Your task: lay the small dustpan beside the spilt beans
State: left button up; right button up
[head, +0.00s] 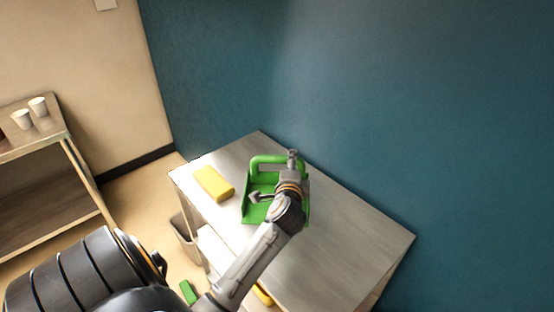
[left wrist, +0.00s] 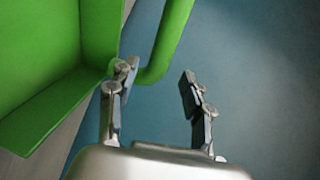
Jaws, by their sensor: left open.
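The small green dustpan (head: 262,181) lies on the grey table (head: 340,250) towards its back, its looped handle at the far side. My left gripper (head: 275,178) is over the dustpan, open, and hides part of it. In the left wrist view the dustpan's tray (left wrist: 40,60) fills the left side. Its handle (left wrist: 172,35) curves just ahead of the open left gripper (left wrist: 157,85), and the left finger overlaps its lower bend. I cannot tell whether they touch. No spilt beans are visible. My right gripper is not in view.
A yellow block (head: 214,183) lies on the table left of the dustpan. The table's right part is clear, with a teal wall (head: 350,90) behind. A bin (head: 186,238) stands by the table's left side. Two white cups (head: 30,113) stand on a shelf unit far left.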

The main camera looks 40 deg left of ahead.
pick_arm(q)
jog(key=x, duration=0.4)
jog(key=shift+f, duration=0.2)
jog(key=shift+s, duration=0.1)
jog(key=shift+c, duration=0.2)
grip_shut()
